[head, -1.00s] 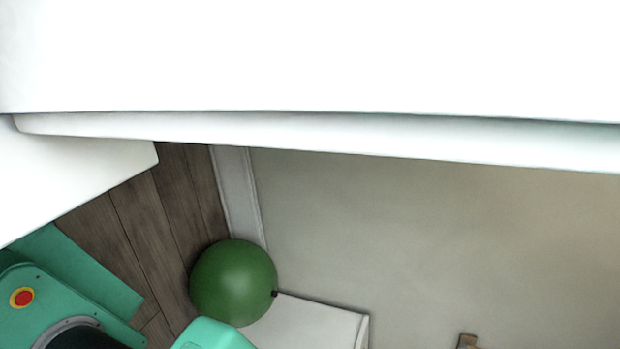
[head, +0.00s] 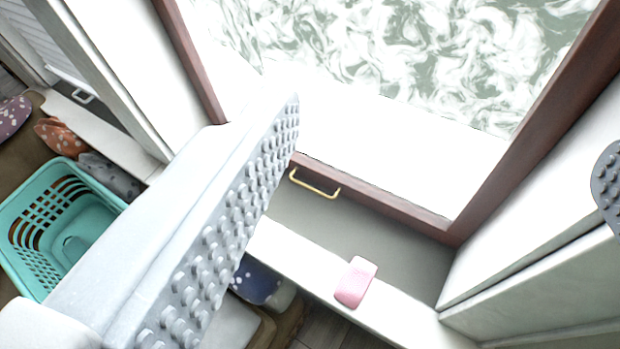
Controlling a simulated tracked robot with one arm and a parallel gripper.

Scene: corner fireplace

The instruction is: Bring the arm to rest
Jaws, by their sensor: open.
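My gripper (head: 448,150) is open and empty in the head view. One long white finger with a grey studded pad reaches up from the lower left. Only a small part of the other dark studded pad shows at the right edge. Nothing lies between the pads in its grasp. The rest of my arm is not clearly visible.
A brown-framed pane (head: 420,60) with a brass handle (head: 315,184) fills the upper middle. A pink block (head: 356,282) lies on a white ledge (head: 395,318) below it. A teal basket (head: 22,222) and patterned cloths (head: 62,138) are at left. White panels (head: 535,290) stand at right.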

